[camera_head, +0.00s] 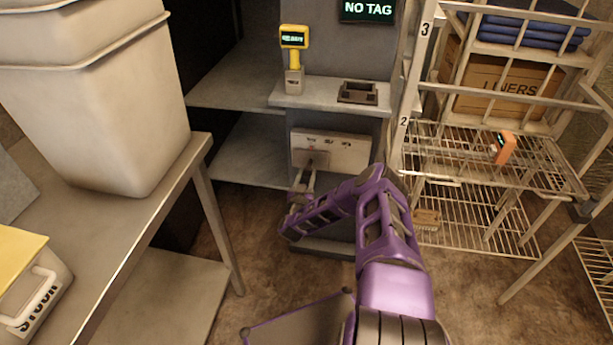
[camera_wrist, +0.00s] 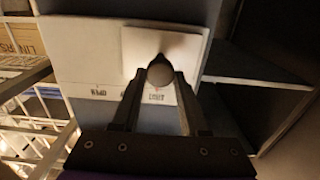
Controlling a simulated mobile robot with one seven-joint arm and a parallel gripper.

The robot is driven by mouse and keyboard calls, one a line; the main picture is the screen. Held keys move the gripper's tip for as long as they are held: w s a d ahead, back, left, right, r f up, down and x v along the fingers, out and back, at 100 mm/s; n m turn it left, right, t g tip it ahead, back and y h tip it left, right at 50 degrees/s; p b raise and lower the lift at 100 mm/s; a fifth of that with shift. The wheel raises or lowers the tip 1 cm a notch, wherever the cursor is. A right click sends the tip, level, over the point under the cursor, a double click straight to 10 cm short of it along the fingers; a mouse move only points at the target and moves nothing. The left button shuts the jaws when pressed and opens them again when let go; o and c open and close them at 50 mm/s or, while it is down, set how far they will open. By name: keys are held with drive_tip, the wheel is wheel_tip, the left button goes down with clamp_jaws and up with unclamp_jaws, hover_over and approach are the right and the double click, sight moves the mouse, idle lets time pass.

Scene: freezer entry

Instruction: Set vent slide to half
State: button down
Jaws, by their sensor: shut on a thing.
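The vent panel (camera_head: 350,150) is a pale plate low on the grey stand, with several small dark labels along its top edge, too small to read surely. The vent slide (camera_head: 309,158) is a grey square plate at the panel's left end in the head view, below the leftmost label. In the wrist view the slide (camera_wrist: 190,50) lies toward the panel's right end, with a round dark knob (camera_wrist: 160,73) on it. My gripper (camera_wrist: 158,88) is shut on this knob, one finger at each side. In the head view my gripper (camera_head: 306,182) reaches the slide from below.
A shelf above the panel holds a yellow-topped scanner (camera_head: 294,42) and a dark tray (camera_head: 358,92). A wire rack (camera_head: 470,155) with an orange device (camera_head: 505,148) stands right. A steel table (camera_head: 150,215) with a large white bin (camera_head: 95,100) stands left. Floor shows between them.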

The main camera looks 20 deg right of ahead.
idle(0.7)
drive_tip(key=s+d+p, duration=0.1)
drive_tip(key=s+d, duration=0.2)
drive_tip(key=d, duration=0.2)
drive_tip(key=shift+s, duration=0.25)
drive_tip(key=shift+c, duration=2.2)
unclamp_jaws()
drive_tip(key=shift+a, duration=0.1)
drive_tip(key=p+v, duration=0.2)
drive_tip(key=v, duration=1.5)
